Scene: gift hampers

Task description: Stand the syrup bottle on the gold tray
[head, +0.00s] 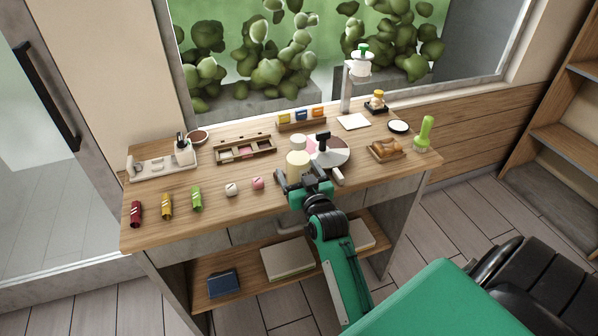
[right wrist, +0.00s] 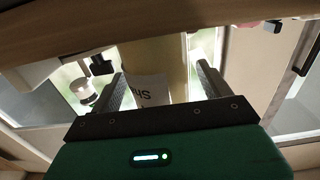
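My right gripper (head: 303,177) is at the front edge of the desk, fingers pointing toward a cream, bottle-like cylinder (head: 298,163). In the right wrist view a tan cylinder (right wrist: 172,65) with a white, partly readable label shows between the two spread fingers (right wrist: 165,85). The fingers look apart with no clear contact. I cannot tell for sure that this is the syrup bottle. My left gripper is not in view.
A round turntable (head: 338,156) stands right of the cylinder. A white ball (head: 231,189) and pink ball (head: 258,183) lie to its left. A wooden board (head: 388,150) and green bottle-shaped item (head: 425,132) are at the right.

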